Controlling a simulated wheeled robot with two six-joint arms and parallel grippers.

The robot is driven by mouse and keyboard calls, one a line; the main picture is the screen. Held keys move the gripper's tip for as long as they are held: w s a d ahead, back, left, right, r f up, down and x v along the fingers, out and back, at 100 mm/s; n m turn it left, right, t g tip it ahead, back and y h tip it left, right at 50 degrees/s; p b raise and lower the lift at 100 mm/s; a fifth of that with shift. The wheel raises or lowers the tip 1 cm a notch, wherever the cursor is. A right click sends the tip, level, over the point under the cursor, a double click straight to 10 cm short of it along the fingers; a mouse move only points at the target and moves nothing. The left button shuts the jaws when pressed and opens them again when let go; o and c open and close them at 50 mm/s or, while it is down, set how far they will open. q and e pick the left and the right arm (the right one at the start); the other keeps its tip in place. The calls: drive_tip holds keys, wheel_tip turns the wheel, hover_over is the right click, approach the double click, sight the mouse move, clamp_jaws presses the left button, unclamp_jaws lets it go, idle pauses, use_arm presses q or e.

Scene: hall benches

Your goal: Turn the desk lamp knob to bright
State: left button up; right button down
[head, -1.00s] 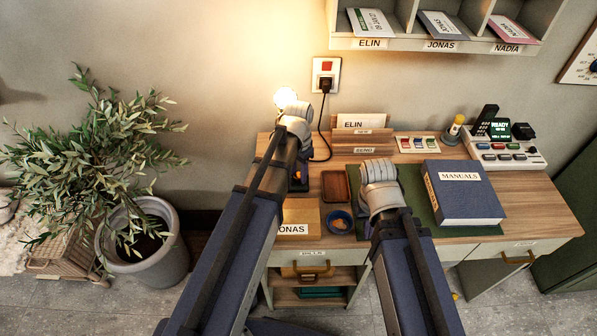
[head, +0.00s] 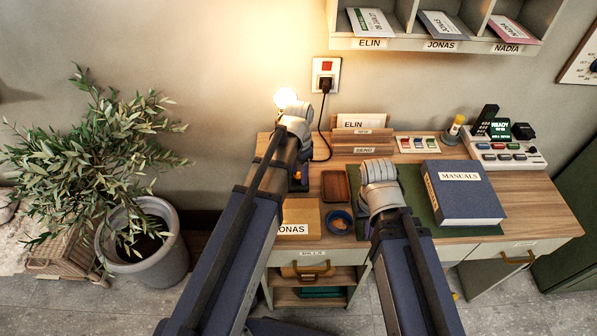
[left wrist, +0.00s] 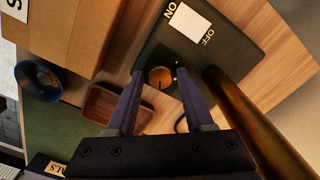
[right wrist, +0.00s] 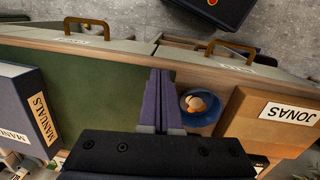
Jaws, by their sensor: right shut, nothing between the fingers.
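The desk lamp's dark base (left wrist: 222,62) fills the upper middle of the left wrist view, with a white switch plate (left wrist: 182,22) marked ON and OFF. A round orange knob (left wrist: 160,78) with a dark mark sits on the base. My left gripper (left wrist: 160,73) is open, its fingertips on either side of the knob with gaps visible. The lamp's brass stem (left wrist: 250,115) rises close by at right. In the head view the lamp bulb (head: 285,97) glows, and my left arm hides most of the base. My right gripper (right wrist: 160,73) is shut and empty over the green mat's edge.
A blue bowl (right wrist: 198,108) and a cardboard JONAS box (right wrist: 265,115) are beside the right gripper. A wooden tray (left wrist: 105,108) is near the lamp base. The MANUALS binder (head: 465,195) lies on the green mat. A potted plant (head: 150,245) stands left of the desk.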

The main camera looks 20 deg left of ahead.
sight(299, 176)
use_arm(q)
drive_tip(key=shift+o, duration=1)
wheel_tip(299, 176, up, 8)
drive_tip(key=p, duration=0.8)
drive_tip(key=shift+f, duration=0.1)
use_arm(e)
wheel_tip(299, 176, up, 8)
drive_tip(key=shift+f, duration=0.15)
use_arm(q)
drive_tip(key=shift+s+d, duration=0.2)
drive_tip(key=s+d+n+y, duration=0.1)
drive_tip(key=s+d+n, duration=0.2)
drive_tip(key=s+d, duration=0.7)
drive_tip(key=s, duration=0.4)
drive_tip(key=shift+n, duration=0.3)
